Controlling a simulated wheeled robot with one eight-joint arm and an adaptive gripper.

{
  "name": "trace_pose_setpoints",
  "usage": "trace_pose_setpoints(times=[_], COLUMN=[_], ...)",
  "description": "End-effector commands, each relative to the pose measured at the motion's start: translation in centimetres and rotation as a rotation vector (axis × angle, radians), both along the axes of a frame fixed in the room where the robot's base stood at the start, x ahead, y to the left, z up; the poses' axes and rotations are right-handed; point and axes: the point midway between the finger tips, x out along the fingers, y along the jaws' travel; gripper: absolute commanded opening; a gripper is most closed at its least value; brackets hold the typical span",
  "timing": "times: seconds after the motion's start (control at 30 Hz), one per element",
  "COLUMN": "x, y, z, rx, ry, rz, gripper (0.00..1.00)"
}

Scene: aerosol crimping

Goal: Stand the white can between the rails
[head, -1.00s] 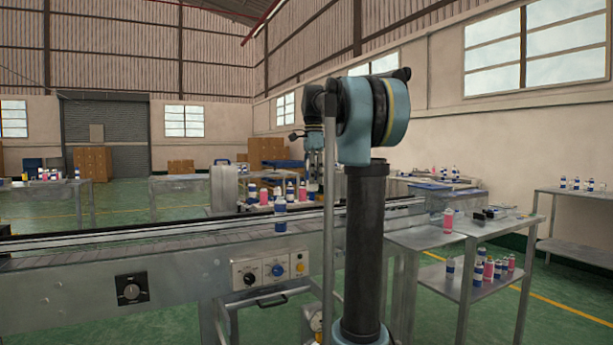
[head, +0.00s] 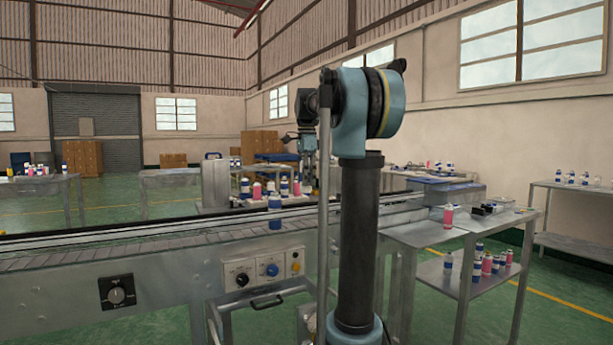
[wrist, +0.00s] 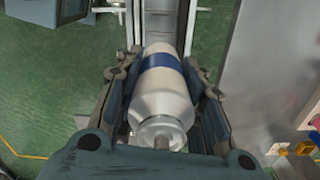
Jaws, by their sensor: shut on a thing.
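The white can (wrist: 160,95) with a blue band is held in my gripper (wrist: 162,75), seen in the wrist view. The dark fingers close on it from both sides, and its domed top with a small valve points toward the camera. In the head view my gripper (head: 308,175) is small, beyond the column, and the can in it cannot be made out. The conveyor's rails (head: 150,228) run left to right in the head view. A metal strip (wrist: 164,20) shows beyond the held can in the wrist view. The can's base is hidden.
Cans cluster on a table behind the conveyor. Green floor is clear in the right foreground.

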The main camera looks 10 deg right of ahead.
Motion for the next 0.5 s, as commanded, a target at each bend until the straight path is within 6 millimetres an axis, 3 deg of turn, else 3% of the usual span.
trace_pose_setpoints(times=[0.5], x=[0.0], y=[0.0], z=[-3.3], rx=[0.0], ry=[0.0], rz=[0.0], gripper=[0.09])
